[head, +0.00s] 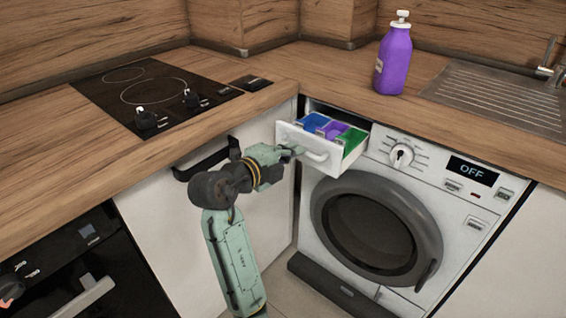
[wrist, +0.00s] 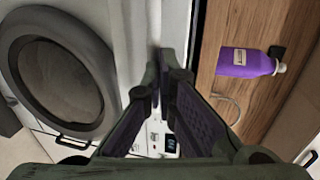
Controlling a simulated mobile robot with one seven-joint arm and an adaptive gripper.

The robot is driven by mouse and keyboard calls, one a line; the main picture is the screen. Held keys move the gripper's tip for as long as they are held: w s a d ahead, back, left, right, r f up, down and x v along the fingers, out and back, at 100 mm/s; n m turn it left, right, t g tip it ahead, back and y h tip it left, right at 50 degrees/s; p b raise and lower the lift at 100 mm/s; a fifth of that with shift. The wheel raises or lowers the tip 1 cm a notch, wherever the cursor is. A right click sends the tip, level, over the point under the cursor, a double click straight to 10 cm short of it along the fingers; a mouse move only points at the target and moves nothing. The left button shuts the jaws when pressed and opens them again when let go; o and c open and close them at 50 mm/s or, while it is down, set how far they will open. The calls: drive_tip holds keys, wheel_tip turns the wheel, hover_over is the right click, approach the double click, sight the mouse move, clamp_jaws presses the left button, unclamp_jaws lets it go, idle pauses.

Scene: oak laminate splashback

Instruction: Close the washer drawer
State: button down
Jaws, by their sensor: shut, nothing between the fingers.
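The washer drawer (head: 330,166) is pulled out of the top left of the washing machine (head: 447,178). It is white with a curved handle on its front and blue, purple and green compartments inside. My gripper (head: 294,150) is at the left part of the drawer's front, close to the handle. I cannot tell whether it touches. In the wrist view, my gripper (wrist: 161,82) is shut and empty, with its fingertips together. The washing machine's round door (wrist: 60,75) shows at the left there.
A purple bottle (head: 394,58) stands on the wooden counter (head: 330,77) above the washer. A black hob (head: 150,95) is at the left, with a sink drainer (head: 500,97) at the right. A cabinet with a black handle (head: 205,160) is beside my arm.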

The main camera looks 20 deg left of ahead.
sight(319, 131)
drive_tip(key=r+b+x, duration=0.1)
drive_tip(key=x, duration=0.3)
drive_tip(key=b+x, duration=0.1)
drive_tip(key=x, duration=0.4)
drive_tip(key=r+b+x, duration=0.1)
drive_tip(key=b+x, duration=0.1)
drive_tip(key=x, duration=0.2)
drive_tip(key=shift+w+d+r, duration=0.25)
drive_tip(key=shift+w+d, duration=0.05)
drive_tip(key=shift+w, duration=0.05)
drive_tip(key=shift+w+d, duration=0.15)
drive_tip(key=shift+w, duration=0.35)
drive_tip(key=shift+r, duration=0.15)
drive_tip(key=shift+w, duration=0.1)
